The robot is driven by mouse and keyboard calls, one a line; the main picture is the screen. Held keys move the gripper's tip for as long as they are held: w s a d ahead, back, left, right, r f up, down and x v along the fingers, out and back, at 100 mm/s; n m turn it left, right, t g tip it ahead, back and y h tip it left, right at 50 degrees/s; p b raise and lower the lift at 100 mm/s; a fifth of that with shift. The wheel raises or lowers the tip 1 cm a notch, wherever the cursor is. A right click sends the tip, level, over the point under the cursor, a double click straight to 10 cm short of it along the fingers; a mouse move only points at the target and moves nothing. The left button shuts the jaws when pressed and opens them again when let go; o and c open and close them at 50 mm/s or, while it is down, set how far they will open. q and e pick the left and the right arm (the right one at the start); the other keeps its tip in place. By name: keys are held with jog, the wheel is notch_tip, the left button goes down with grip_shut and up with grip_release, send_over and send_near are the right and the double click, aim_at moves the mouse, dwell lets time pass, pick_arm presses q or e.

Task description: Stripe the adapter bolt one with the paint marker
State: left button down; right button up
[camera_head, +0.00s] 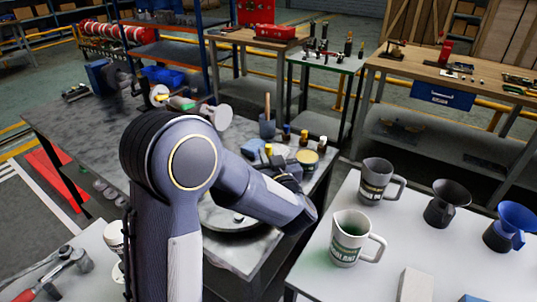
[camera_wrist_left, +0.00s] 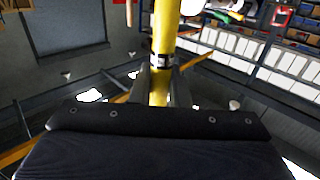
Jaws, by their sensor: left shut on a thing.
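My left gripper (camera_wrist_left: 162,88) is shut on the paint marker (camera_wrist_left: 165,30), a yellow barrel with a dark and pale band, which stands up between the two fingers. In the head view my left arm crosses the middle and the left gripper (camera_head: 286,173) is over the right part of the dark metal table, partly hidden by its own wrist. I cannot pick out the marker for sure there. Pump parts with a grey round flange (camera_head: 216,117) stand at the back of that table. I cannot single out adapter bolt one; it is too small or hidden. My right gripper is not in view.
The dark table (camera_head: 75,125) also holds a blue cup with a brush (camera_head: 267,126), a tin (camera_head: 307,158) and small bottles near the gripper. A round plate (camera_head: 238,228) is partly behind my arm. Jugs (camera_head: 350,238) and funnels (camera_head: 447,203) stand on the pale table at right.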

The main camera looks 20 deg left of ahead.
aim_at(269, 146)
pick_arm(q)
jog(key=shift+r, duration=0.2)
dwell(0.4)
jog(key=shift+r+p, duration=2.35)
jog(key=shift+r, duration=0.15)
